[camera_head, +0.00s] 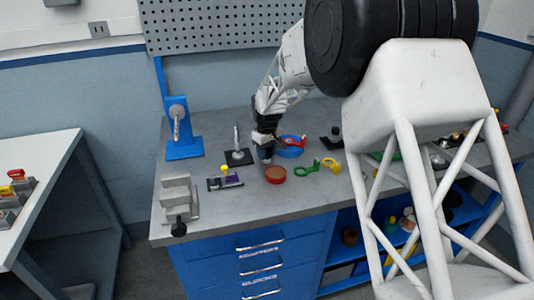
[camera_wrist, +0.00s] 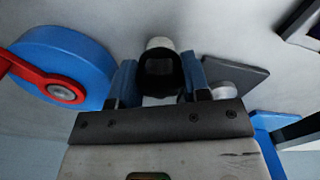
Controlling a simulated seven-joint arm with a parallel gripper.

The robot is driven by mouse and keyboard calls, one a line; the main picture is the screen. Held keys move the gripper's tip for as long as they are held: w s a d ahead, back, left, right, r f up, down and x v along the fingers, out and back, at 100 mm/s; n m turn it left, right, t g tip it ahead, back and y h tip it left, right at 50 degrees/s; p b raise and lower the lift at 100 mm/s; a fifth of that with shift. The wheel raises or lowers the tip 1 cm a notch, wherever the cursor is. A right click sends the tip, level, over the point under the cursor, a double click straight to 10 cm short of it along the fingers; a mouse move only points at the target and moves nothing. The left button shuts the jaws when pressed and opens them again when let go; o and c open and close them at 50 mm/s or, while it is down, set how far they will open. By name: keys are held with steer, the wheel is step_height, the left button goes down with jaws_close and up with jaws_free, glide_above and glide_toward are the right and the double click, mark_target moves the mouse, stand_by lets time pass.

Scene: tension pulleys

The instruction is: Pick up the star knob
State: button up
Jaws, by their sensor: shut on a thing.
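My gripper (camera_wrist: 160,85) is shut on a dark round piece (camera_wrist: 160,72), which seems to be the star knob. It sits between the two blue fingers, with a pale rounded part (camera_wrist: 159,43) showing just beyond it. Its star outline cannot be made out. In the head view my gripper (camera_head: 265,150) points down low over the grey bench, between the post stand and the blue disc. The held piece is too small there to separate from the fingers, and I cannot tell whether it touches the bench.
The blue disc (camera_head: 289,153) with a red lever lies right of my gripper. The dark post stand (camera_head: 238,157) is close on its left. A red-brown round dish (camera_head: 276,174) and a green part (camera_head: 306,170) lie nearby. A blue stand (camera_head: 184,152) is farther left.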

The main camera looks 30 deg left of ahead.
mark_target(267, 150)
step_height(267, 150, up, 3)
steer(key=shift+f, duration=0.2)
steer(key=shift+s+d+r, duration=0.1)
steer(key=shift+s+r, duration=0.05)
steer(key=shift+r, duration=0.15)
steer(key=s+d, duration=0.3)
steer(key=s, duration=0.1)
steer(key=s+d+r, duration=0.1)
steer(key=s+d, duration=0.2)
steer(key=d, duration=0.1)
steer(key=s+d, duration=0.3)
steer(key=s, duration=0.1)
steer(key=shift+s+d+r, duration=0.15)
steer(key=shift+s, duration=0.2)
steer(key=w+a+r, duration=0.3)
steer(key=w, duration=0.8)
steer(key=w+a+r, duration=0.3)
steer(key=w+a, duration=0.1)
steer(key=w, duration=0.8)
steer(key=shift+w, duration=0.2)
steer(key=shift+f, duration=0.15)
steer(key=shift+f, duration=3.3)
steer(key=shift+f, duration=0.3)
